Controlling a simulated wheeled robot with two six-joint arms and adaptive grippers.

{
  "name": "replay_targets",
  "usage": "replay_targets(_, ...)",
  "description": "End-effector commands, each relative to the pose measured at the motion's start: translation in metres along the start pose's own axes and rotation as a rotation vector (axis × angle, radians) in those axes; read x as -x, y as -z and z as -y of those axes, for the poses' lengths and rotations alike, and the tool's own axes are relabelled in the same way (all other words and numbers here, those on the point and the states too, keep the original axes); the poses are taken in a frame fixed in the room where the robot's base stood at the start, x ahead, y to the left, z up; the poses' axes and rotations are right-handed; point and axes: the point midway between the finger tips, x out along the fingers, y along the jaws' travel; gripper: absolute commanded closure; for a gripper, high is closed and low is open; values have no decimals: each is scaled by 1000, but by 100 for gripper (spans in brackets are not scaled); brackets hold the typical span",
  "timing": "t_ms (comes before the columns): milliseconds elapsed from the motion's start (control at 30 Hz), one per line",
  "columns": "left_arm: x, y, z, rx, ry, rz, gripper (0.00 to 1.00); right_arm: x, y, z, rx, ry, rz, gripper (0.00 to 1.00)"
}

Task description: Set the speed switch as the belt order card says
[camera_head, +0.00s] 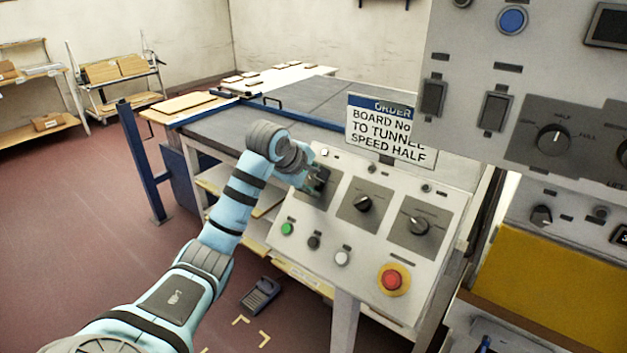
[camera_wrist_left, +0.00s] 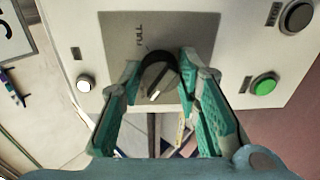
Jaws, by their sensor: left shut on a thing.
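The order card (camera_head: 390,130) stands above the sloped control panel and reads "ORDER", "BOARD No", "TO TUNNEL" and "SPEED HALF". My left gripper (camera_head: 318,181) is at the leftmost of three rotary switches on this panel and largely hides it in the head view. In the left wrist view, the black rotary switch (camera_wrist_left: 158,72) sits between the fingers of my left gripper (camera_wrist_left: 163,66), which is shut on it. The word "FULL" shows on its grey plate; other marks are hidden. Its white pointer line faces the lower part of that view. My right gripper is not in view.
Two more rotary switches (camera_head: 363,203) (camera_head: 416,223) sit to the right. Below are a green button (camera_head: 287,229), a black one, a white one and a red emergency stop (camera_head: 393,280). An upper cabinet (camera_head: 470,60) with another HALF/FULL dial (camera_head: 553,139) overhangs at right.

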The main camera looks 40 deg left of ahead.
Motion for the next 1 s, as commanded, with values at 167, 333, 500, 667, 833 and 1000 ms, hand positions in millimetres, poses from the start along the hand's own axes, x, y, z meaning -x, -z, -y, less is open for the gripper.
replay_targets(167, 1, 0, -1, -81, -3, -4, 98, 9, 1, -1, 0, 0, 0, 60)
replay_targets(333, 2, 0, 0, -208, -10, -11, 98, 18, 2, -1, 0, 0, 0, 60)
replay_targets(500, 1, -1, 0, -364, -20, -20, 98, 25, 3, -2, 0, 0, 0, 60)
replay_targets(667, 0, -1, 2, -516, -30, -29, 98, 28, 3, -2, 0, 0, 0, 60)
replay_targets(833, 0, 0, 3, -672, -39, -38, 98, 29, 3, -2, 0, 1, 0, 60)
replay_targets(1000, 0, 0, 3, -806, -49, -46, 98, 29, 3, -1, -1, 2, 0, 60)
